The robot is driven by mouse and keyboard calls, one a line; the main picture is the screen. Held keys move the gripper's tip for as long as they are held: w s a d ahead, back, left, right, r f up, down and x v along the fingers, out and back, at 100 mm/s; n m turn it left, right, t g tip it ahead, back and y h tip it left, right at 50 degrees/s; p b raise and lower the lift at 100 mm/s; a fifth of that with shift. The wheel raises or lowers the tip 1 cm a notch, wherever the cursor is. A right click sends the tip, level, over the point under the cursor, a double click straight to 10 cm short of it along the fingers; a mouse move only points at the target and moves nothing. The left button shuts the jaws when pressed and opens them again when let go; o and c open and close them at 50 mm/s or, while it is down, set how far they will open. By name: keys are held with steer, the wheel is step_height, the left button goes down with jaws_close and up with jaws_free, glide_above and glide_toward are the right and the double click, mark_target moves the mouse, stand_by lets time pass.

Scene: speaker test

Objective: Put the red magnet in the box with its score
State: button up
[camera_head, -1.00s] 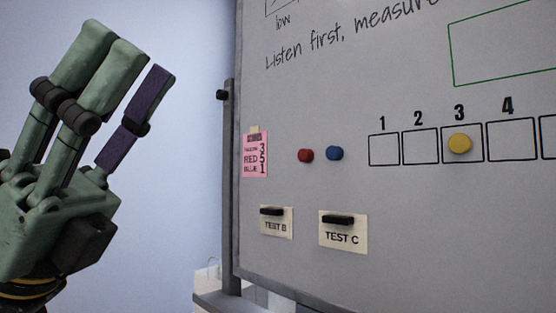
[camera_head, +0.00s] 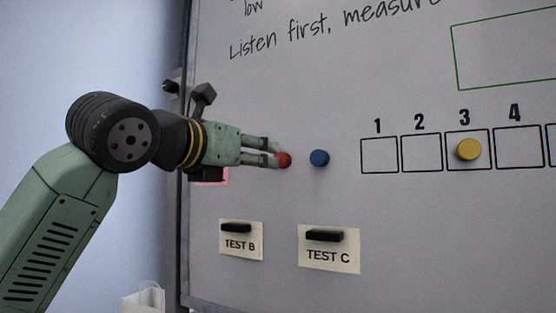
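The red magnet (camera_head: 285,160) is on the whiteboard, left of the blue magnet (camera_head: 319,158). My gripper (camera_head: 277,155) reaches in from the left with its fingertips at the red magnet. The fingers partly cover it, and I cannot tell whether they are closed on it. A row of boxes is drawn to the right: box 1 (camera_head: 379,156), box 2 (camera_head: 421,153), box 3 (camera_head: 452,137) and box 4 (camera_head: 518,147). The yellow magnet (camera_head: 468,149) is in box 3. One more box (camera_head: 551,148) is cut off by the right edge. The pink score note (camera_head: 212,178) is mostly hidden behind my gripper; earlier it read red 5.
Two cards, TEST B (camera_head: 241,243) and TEST C (camera_head: 328,257), hang lower under black magnets. The board's frame (camera_head: 186,235) runs down the left. The board between the blue magnet and box 1 is bare.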

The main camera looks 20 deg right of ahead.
mark_target(282, 160)
steer(key=p+x, duration=0.1)
steer(key=x, duration=0.7)
steer(key=shift+p, duration=0.3)
steer(key=shift+a, duration=0.1)
steer(key=c, duration=0.9)
